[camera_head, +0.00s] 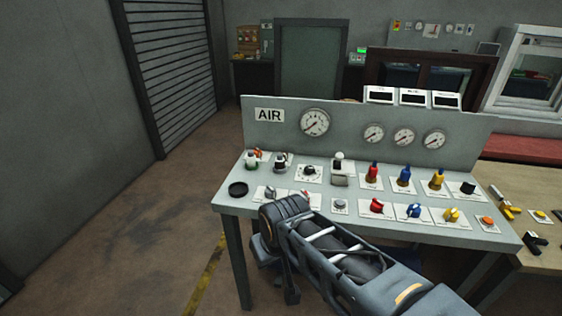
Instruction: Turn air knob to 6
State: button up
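The grey control desk (228,203) has an upright back panel with an AIR label (269,115) at its left. A large round gauge (316,122) is to the right of that label. A black round knob (309,172) sits on a white plate with markings below the gauge, and it may be the air knob. Its setting is too small to read. My arm (345,250) reaches in from the lower right, and its far end is at the desk's front edge, below and left of that knob. My gripper's fingers cannot be made out, and no grip on a knob shows.
Small levers (252,160) and a black round dish (238,189) are at the desk's left. Red (376,206), blue (413,211) and yellow (451,215) knobs are at the right. Another table (545,262) adjoins on the right. Open floor (120,240) lies left.

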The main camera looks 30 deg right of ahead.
aim_at(309, 170)
jog(key=z, duration=0.25)
jog(key=i, duration=0.95)
jog(key=z, duration=0.65)
